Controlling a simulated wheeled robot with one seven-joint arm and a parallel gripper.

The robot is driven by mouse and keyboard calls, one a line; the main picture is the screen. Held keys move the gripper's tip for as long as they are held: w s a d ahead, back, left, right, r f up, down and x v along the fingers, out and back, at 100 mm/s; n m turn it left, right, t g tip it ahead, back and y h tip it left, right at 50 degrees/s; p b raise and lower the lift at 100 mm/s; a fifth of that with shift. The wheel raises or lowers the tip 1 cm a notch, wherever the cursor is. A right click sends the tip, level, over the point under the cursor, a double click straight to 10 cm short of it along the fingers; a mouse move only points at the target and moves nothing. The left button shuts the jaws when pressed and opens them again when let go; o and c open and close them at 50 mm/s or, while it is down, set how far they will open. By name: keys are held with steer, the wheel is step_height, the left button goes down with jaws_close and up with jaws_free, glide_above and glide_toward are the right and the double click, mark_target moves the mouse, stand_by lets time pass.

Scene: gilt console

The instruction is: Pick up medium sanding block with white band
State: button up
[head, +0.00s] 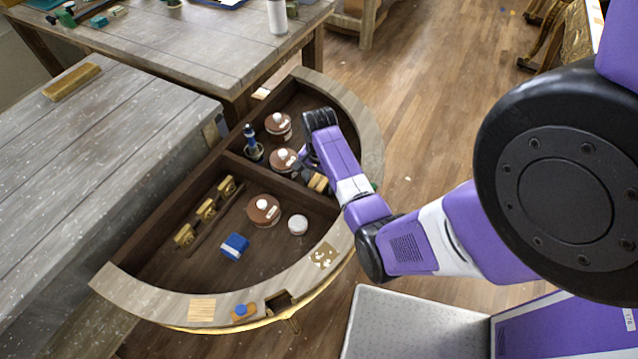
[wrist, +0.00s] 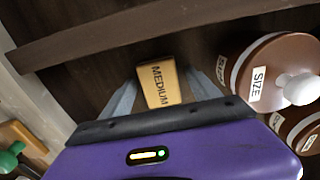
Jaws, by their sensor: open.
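A tan block (wrist: 160,84) marked MEDIUM lies on the dark drawer floor in the wrist view. No white band shows on its visible face. My gripper (wrist: 162,77) is open, with one finger on each side of this block and small gaps between. In the head view my gripper (head: 311,178) reaches down into the curved console beside a tan block (head: 318,183), partly hidden by the arm. A blue block with a white band (head: 234,246) lies in the front compartment, well left of my gripper; its marking is too small to read.
Brown-lidded round jars (head: 278,125) stand close to my gripper; one marked SIZE (wrist: 275,75) is right of the fingers. Wooden dividers split the console (head: 352,110). A white round item (head: 298,224) sits in the front compartment.

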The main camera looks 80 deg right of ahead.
steer(key=c, duration=1.5)
steer(key=shift+r, duration=0.1)
